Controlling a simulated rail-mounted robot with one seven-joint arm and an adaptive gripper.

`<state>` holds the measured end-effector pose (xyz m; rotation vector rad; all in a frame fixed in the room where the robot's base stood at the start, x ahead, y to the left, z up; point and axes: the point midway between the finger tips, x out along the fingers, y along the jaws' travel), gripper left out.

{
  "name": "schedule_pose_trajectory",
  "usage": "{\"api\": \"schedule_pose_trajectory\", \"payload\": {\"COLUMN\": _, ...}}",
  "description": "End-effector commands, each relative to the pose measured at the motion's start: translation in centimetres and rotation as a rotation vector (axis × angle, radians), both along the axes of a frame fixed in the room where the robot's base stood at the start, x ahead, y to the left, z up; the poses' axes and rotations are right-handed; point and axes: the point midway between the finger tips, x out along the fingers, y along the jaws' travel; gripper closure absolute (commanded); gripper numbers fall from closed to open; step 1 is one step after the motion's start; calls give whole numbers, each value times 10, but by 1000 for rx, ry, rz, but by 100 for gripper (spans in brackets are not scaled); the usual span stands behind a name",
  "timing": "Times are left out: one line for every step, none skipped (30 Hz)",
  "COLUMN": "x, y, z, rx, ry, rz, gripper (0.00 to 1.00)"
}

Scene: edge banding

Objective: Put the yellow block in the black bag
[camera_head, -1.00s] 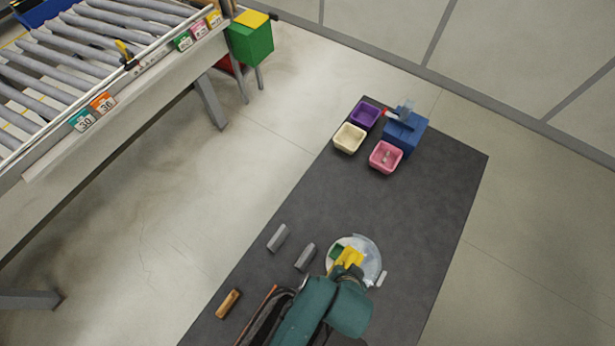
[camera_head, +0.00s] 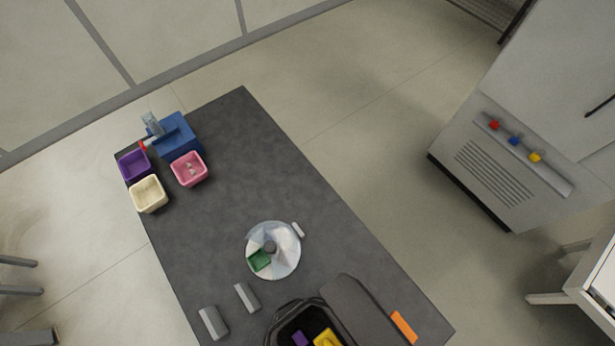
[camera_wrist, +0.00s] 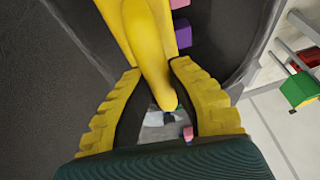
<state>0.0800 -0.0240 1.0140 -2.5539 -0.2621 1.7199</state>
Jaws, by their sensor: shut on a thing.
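In the wrist view my gripper (camera_wrist: 160,85) has its yellow stepped fingers closed around a yellow block (camera_wrist: 152,50). The block looks long, with a rounded lower end, and a flatter yellow face shows behind it; I cannot tell if that is one piece. The open black bag (camera_head: 276,326) is at the bottom edge of the head view, its flap (camera_head: 365,308) folded to the right. A yellow part (camera_head: 327,339) shows in its opening; I cannot tell whether it is block or fingertip. The dark bag lining (camera_wrist: 225,35) surrounds the held block in the wrist view.
A purple block (camera_head: 300,339) lies in the bag. A round plate (camera_head: 285,262) holds a green block (camera_head: 259,261). Grey blocks (camera_head: 213,323) lie left of the bag. Purple, cream and pink bins (camera_head: 189,168) and a blue box (camera_head: 178,138) stand at the back left.

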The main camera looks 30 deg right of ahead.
Motion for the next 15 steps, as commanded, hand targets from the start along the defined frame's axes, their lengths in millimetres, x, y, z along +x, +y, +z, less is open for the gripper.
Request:
{"api": "schedule_pose_trajectory", "payload": {"x": 1, "y": 0, "z": 1, "rx": 0, "ry": -2, "rz": 1, "gripper": 100}}
{"api": "schedule_pose_trajectory", "payload": {"x": 1, "y": 0, "z": 1, "rx": 0, "ry": -2, "rz": 0, "gripper": 100}}
{"api": "schedule_pose_trajectory", "payload": {"x": 1, "y": 0, "z": 1, "rx": 0, "ry": -2, "rz": 0, "gripper": 100}}
{"api": "schedule_pose_trajectory", "payload": {"x": 1, "y": 0, "z": 1, "rx": 0, "ry": -1, "rz": 0, "gripper": 100}}
{"api": "schedule_pose_trajectory", "payload": {"x": 1, "y": 0, "z": 1, "rx": 0, "ry": -1, "rz": 0, "gripper": 100}}
{"api": "schedule_pose_trajectory", "payload": {"x": 1, "y": 0, "z": -1, "rx": 0, "ry": -1, "rz": 0, "gripper": 100}}
{"api": "schedule_pose_trajectory", "payload": {"x": 1, "y": 0, "z": -4, "rx": 0, "ry": 0, "rz": 0, "gripper": 100}}
{"api": "schedule_pose_trajectory", "payload": {"x": 2, "y": 0, "z": -9, "rx": 0, "ry": -1, "rz": 0, "gripper": 100}}
{"api": "schedule_pose_trajectory", "payload": {"x": 1, "y": 0, "z": -17, "rx": 0, "ry": 0, "rz": 0, "gripper": 100}}
{"api": "schedule_pose_trajectory", "payload": {"x": 2, "y": 0, "z": -24, "rx": 0, "ry": 0, "rz": 0, "gripper": 100}}
{"api": "schedule_pose_trajectory", "payload": {"x": 1, "y": 0, "z": -32, "rx": 0, "ry": 1, "rz": 0, "gripper": 100}}
{"api": "schedule_pose_trajectory", "payload": {"x": 2, "y": 0, "z": -41, "rx": 0, "ry": 0, "rz": 0, "gripper": 100}}
{"api": "schedule_pose_trajectory", "payload": {"x": 2, "y": 0, "z": -47, "rx": 0, "ry": 0, "rz": 0, "gripper": 100}}
{"api": "schedule_pose_trajectory", "payload": {"x": 2, "y": 0, "z": -52, "rx": 0, "ry": 0, "rz": 0, "gripper": 100}}
{"api": "schedule_pose_trajectory", "payload": {"x": 2, "y": 0, "z": -58, "rx": 0, "ry": 0, "rz": 0, "gripper": 100}}
